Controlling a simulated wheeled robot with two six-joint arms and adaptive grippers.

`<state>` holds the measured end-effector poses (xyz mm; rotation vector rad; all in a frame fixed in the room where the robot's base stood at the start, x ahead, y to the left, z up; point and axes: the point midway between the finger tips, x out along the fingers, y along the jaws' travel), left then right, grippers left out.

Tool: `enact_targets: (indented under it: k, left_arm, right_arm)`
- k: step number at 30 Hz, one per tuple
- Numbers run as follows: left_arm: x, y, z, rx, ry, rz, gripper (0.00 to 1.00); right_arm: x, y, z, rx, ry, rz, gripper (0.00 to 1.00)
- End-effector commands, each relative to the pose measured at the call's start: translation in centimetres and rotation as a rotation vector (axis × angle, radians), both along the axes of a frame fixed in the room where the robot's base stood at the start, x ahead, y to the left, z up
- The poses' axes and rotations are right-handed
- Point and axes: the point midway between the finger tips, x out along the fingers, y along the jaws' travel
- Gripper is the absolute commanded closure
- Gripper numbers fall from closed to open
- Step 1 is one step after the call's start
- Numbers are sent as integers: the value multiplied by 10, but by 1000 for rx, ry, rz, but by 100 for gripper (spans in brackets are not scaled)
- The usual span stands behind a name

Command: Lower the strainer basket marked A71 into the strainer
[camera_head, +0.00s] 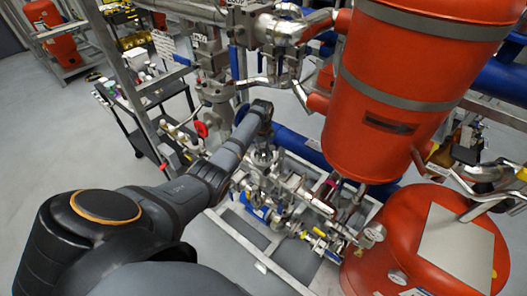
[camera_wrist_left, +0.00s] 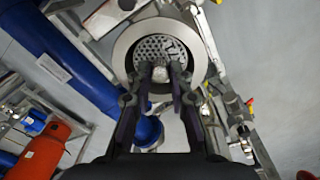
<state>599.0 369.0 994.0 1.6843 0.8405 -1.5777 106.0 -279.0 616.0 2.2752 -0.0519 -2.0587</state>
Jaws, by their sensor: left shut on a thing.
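In the left wrist view, a round grey basket with a perforated face (camera_wrist_left: 153,47) shows just beyond my left fingertips. My left gripper (camera_wrist_left: 160,77) is shut on a small pale part at the basket's near edge. A wide pale metal ring, the strainer's rim (camera_wrist_left: 122,48), surrounds the basket in this view. I cannot tell how deep the basket sits or whether it touches the rim. No A71 marking is readable. In the head view, my left gripper (camera_head: 261,142) points down among the pipework, and the basket is not clear there. My right gripper is not in view.
A large orange tank (camera_head: 385,90) stands right of my left arm, with another orange vessel (camera_head: 430,245) below it. Valves and pipes (camera_head: 285,195) crowd the skid frame around the gripper. A black cart (camera_head: 150,110) stands at left. Grey floor is open at far left.

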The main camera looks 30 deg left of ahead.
Motion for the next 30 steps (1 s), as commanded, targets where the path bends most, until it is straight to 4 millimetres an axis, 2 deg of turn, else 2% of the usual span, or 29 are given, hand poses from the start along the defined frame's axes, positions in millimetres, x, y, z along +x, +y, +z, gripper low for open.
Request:
enact_targets:
  k: [12,30]
  left_arm:
    - [0,0,-13,1,1,0,100]
    - [0,0,-15,0,0,0,100]
  right_arm:
    - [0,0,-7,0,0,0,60]
    - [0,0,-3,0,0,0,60]
